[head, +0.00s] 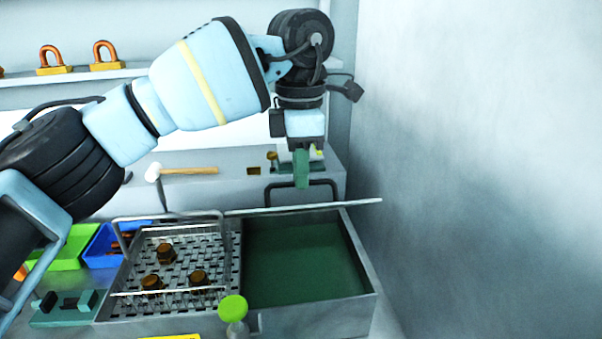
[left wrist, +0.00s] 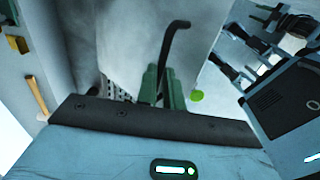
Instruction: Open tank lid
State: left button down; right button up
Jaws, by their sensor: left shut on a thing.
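The tank (head: 362,262) stands at the front right, and its dark green inside (head: 300,262) shows in the head view. The tank lid (head: 340,205) shows as a thin pale edge along the back of the opening, off the front part of the tank. A dark bar handle (head: 328,183) rises by the lid; it also shows in the left wrist view (left wrist: 173,48). My left gripper (head: 302,170), with green fingers, is shut on the handle above the lid. The fingers also show in the left wrist view (left wrist: 160,88). My right gripper is in neither view.
A mesh basket (head: 185,245) with three brown nuts stands left of the opening. A green knob (head: 232,308) is at the front. A mallet (head: 190,170) lies on the ledge behind. Green (head: 72,245) and blue (head: 100,248) bins are left; a wall (head: 480,150) is close right.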

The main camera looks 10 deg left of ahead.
pick_arm(q)
jog(key=shift+w+a+f, duration=0.25)
jog(key=shift+w+f, duration=0.05)
jog(key=shift+f, duration=0.4)
jog(key=c, duration=1.7)
grip_release()
jog(key=shift+w, duration=0.15)
jog(key=shift+c, duration=0.2)
jog(key=shift+o, duration=1)
jog(key=shift+w+f, duration=0.1)
jog(key=shift+w, duration=0.25)
jog(key=shift+s+r, duration=0.25)
notch_tip(320, 180, up, 8)
jog(key=shift+f, duration=0.2)
